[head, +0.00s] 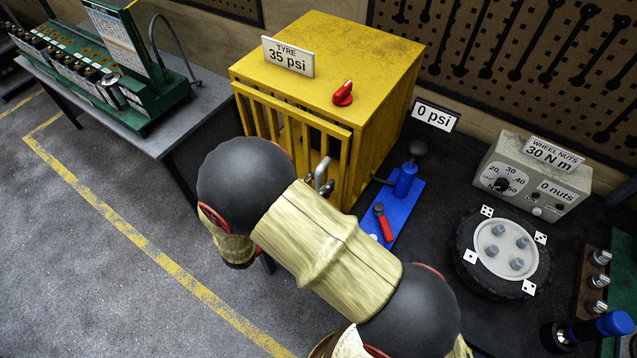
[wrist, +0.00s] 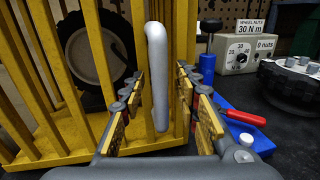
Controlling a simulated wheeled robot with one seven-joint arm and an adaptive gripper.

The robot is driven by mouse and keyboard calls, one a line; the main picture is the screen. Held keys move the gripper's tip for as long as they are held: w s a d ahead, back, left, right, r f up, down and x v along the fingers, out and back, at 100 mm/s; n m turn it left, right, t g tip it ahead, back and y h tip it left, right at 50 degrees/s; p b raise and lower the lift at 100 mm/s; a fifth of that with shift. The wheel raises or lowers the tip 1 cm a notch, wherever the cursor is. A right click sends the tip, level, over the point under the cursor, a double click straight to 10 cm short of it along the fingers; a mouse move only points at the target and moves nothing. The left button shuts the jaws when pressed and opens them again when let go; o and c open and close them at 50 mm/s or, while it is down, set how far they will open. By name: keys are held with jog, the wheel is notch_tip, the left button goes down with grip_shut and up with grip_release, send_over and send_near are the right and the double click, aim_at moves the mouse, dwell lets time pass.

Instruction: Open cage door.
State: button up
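The yellow cage (head: 385,95) stands on the dark bench, and its barred door (head: 290,128) faces my arm and looks closed. A grey upright bar handle (wrist: 156,40) on the door shows in the wrist view. My gripper (wrist: 160,88) is open, with one finger on each side of the handle. Gaps show between the handle and both fingers, so it does not look gripped. In the head view my arm hides most of the gripper and the lower door. A dark tyre (wrist: 92,58) shows behind the bars.
A blue pump with a red-handled lever (head: 382,222) stands right of the cage. Farther right are a grey wheel-nut box (head: 530,175) and a wheel (head: 465,235). A red knob (head: 343,93) sits on the cage roof. Floor is open at left.

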jog(key=shift+c, duration=1.3)
grip_shut()
